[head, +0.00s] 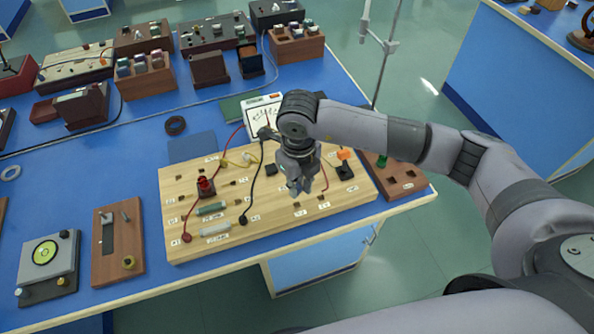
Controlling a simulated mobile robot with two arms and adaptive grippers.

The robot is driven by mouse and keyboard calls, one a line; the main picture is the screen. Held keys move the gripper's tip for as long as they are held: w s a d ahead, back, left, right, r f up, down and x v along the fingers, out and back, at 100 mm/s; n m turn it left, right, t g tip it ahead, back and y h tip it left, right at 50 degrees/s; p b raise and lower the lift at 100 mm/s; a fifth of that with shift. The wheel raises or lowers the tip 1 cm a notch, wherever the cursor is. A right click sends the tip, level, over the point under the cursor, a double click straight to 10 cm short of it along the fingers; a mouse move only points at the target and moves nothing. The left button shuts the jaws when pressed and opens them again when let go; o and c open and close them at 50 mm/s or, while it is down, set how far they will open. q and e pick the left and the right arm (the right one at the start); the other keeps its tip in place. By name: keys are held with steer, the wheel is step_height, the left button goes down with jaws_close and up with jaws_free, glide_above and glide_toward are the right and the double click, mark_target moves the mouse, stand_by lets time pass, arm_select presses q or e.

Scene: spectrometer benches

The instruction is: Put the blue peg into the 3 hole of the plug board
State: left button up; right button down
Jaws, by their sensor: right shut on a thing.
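The plug board (265,225) is a light wooden board at the front of the blue bench, with small dark square holes and white labels. The labels are too small for me to tell which marks the 3 hole. My right gripper (301,188) is above the right middle of the board, pointing down, with its fingers close together. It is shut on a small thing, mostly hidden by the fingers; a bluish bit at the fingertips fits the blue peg. I cannot tell whether it touches the board. My left gripper is out of view.
A red part (205,187), a green cylinder (211,209) and an orange-topped part (345,155) stand on the board, with red and black wires. A white meter (262,103) is behind it. A brown rack (408,181) with a green peg (383,161) is at the right.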

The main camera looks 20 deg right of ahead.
steer(key=shift+f, duration=0.45)
steer(key=shift+f+b, duration=0.25)
steer(key=shift+b, duration=0.1)
steer(key=shift+f+b, duration=0.85)
steer(key=shift+f, duration=0.65)
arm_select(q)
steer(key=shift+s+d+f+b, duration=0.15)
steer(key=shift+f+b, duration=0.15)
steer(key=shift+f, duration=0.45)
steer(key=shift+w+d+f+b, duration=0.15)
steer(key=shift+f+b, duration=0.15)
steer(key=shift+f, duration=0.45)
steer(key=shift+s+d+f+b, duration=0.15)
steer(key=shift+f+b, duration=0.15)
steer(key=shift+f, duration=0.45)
arm_select(e)
steer(key=shift+f, duration=1)
steer(key=c, duration=1.5)
jaws_free()
steer(key=shift+o, duration=0.2)
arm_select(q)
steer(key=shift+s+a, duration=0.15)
arm_select(e)
steer(key=shift+r, duration=0.15)
step_height(320, 180, up, 12)
steer(key=shift+f, duration=0.1)
